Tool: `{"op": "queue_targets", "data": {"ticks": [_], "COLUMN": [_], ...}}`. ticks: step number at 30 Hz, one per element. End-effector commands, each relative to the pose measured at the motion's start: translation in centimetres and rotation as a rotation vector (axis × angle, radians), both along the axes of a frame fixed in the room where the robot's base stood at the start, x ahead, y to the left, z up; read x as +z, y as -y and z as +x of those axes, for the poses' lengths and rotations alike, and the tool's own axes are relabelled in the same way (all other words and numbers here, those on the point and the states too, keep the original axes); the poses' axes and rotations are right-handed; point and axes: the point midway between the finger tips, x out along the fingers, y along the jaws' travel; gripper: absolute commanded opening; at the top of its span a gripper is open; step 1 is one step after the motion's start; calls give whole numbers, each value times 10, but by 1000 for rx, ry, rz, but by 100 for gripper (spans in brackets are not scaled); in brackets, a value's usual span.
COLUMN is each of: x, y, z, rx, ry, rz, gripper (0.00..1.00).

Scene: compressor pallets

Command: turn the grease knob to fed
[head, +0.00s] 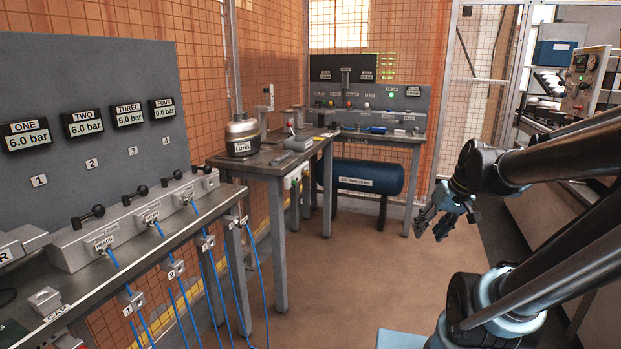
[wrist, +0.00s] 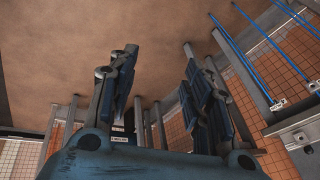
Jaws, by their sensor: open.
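No knob labelled grease can be made out in either view. The back bench panel (head: 415,103) carries several small coloured knobs or lamps, too small to read. My gripper (head: 433,227) hangs at the right of the head view, above the open floor and apart from every bench. In the wrist view my gripper (wrist: 158,80) has its two fingers spread wide, with nothing between them but floor and bench legs behind.
A left bench (head: 85,268) carries black-handled valves, pressure displays and blue hoses (head: 175,300) hanging down its front. A middle bench (head: 262,162) holds a metal pot (head: 242,137). A blue tank (head: 367,176) lies under the back bench. The brown floor (head: 345,270) between is clear.

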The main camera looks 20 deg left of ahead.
Motion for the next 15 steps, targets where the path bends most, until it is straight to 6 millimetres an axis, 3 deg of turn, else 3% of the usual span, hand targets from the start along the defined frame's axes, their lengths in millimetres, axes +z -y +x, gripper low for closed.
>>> {"op": "queue_targets", "data": {"ticks": [15], "x": [38], "y": [-90], "z": [119], "rx": [256], "ry": [136], "rz": [255], "gripper": [45]}}
